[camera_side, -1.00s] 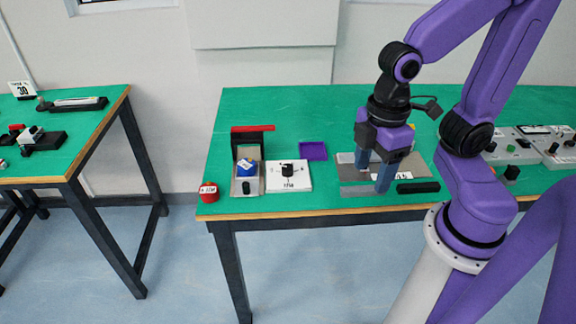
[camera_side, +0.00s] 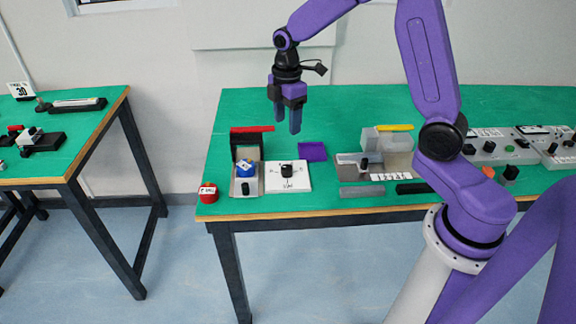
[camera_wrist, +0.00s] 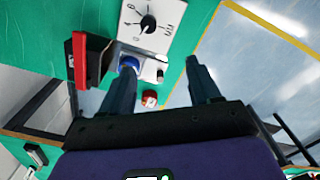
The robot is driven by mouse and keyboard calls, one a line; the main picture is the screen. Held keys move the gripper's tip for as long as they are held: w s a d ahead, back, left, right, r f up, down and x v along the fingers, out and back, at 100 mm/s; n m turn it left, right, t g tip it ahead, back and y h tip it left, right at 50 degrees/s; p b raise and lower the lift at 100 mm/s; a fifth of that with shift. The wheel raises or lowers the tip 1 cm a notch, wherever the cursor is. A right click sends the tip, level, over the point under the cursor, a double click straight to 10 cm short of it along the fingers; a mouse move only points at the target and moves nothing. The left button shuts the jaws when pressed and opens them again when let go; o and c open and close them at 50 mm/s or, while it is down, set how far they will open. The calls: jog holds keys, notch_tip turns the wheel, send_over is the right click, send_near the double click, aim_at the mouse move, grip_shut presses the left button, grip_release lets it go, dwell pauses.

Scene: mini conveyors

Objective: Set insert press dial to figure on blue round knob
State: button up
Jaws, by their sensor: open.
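A white dial plate (camera_side: 275,183) with a black knob (camera_side: 287,170) lies on the green table. In the wrist view the dial plate (camera_wrist: 171,16) shows figures around its black knob (camera_wrist: 148,24); the figures are too small to read surely. Left of it, a blue round knob (camera_side: 245,170) with a white label sits in a grey press frame with a red bar (camera_side: 252,129). The blue knob (camera_wrist: 129,63) is partly hidden behind a finger in the wrist view; its figure is unreadable. My gripper (camera_side: 287,130) is open and empty, above and behind the dial plate.
A red round piece (camera_side: 208,192) stands at the table's front left corner. A purple tray (camera_side: 313,151) lies behind the dial. A grey station with a yellow bar (camera_side: 394,127) stands right of it, with grey and black bars in front. Control boxes (camera_side: 492,148) stand far right.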

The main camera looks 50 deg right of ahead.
aim_at(288, 167)
jog(key=f, duration=0.6)
jog(key=w+d+f, duration=0.1)
jog(key=f, duration=0.5)
jog(key=d+f, duration=0.1)
jog(key=f, duration=0.5)
jog(key=shift+w+d+f, duration=0.15)
jog(key=shift+w+d, duration=0.05)
jog(key=shift+w, duration=0.2)
jog(key=c, duration=1)
